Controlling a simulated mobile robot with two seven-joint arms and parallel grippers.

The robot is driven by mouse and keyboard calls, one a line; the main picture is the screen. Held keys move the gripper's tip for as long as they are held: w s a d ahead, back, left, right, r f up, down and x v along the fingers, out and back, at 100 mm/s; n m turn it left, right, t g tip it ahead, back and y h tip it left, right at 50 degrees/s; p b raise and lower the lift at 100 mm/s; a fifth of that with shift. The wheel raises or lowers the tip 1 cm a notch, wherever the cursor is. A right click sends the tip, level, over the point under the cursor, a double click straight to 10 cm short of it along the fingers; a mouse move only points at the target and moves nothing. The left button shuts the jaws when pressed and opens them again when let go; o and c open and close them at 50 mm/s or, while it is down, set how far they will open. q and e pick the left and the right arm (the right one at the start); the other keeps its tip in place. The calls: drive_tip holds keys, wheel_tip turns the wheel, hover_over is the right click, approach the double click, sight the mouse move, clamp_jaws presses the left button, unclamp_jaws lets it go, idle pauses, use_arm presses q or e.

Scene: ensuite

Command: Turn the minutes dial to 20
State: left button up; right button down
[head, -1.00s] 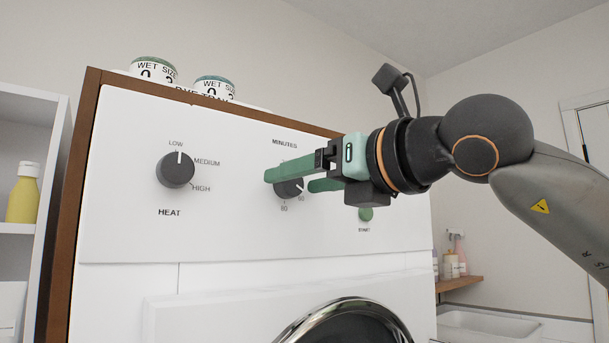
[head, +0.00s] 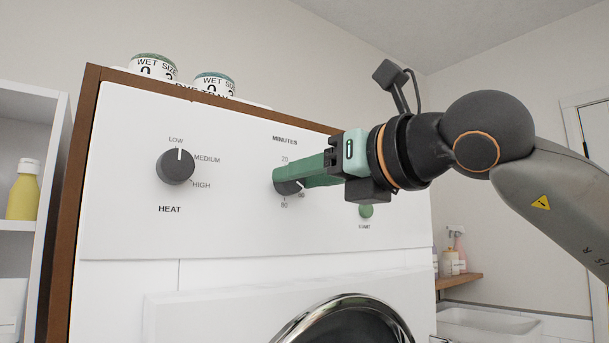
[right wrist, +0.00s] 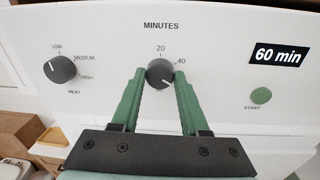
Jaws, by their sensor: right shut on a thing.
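The minutes dial (head: 289,187) is a dark round knob on the white dryer panel, and it also shows in the right wrist view (right wrist: 160,74). Its white pointer mark aims to the lower right, near 60. The labels 20 and 40 show above and right of it in the wrist view. A black display (right wrist: 279,53) reads "60 min". My right gripper (head: 283,177) has its green fingers on either side of the dial and is shut on it. The fingers hide part of the dial in the head view. My left gripper is not in view.
The heat dial (head: 175,167) is to the left on the same panel. The green start button (head: 366,211) is just below my right gripper. Two labelled tins (head: 153,67) stand on top of the machine. A shelf with a yellow bottle (head: 23,190) is at the left.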

drive_tip(key=n+h+p, duration=0.1)
drive_tip(key=n+p, duration=0.1)
drive_tip(key=n, duration=0.9)
drive_tip(key=n+p, duration=0.2)
drive_tip(key=n, duration=0.9)
drive_tip(key=shift+s+a+n+t+h, duration=0.2)
drive_tip(key=shift+n+t+h, duration=0.1)
drive_tip(key=shift+n+h, duration=0.1)
drive_tip(key=shift+f, duration=0.1)
idle(0.5)
drive_tip(key=shift+c, duration=2)
unclamp_jaws()
drive_tip(key=b+v, duration=0.3)
drive_tip(key=v, duration=0.9)
drive_tip(key=shift+s+d, duration=0.2)
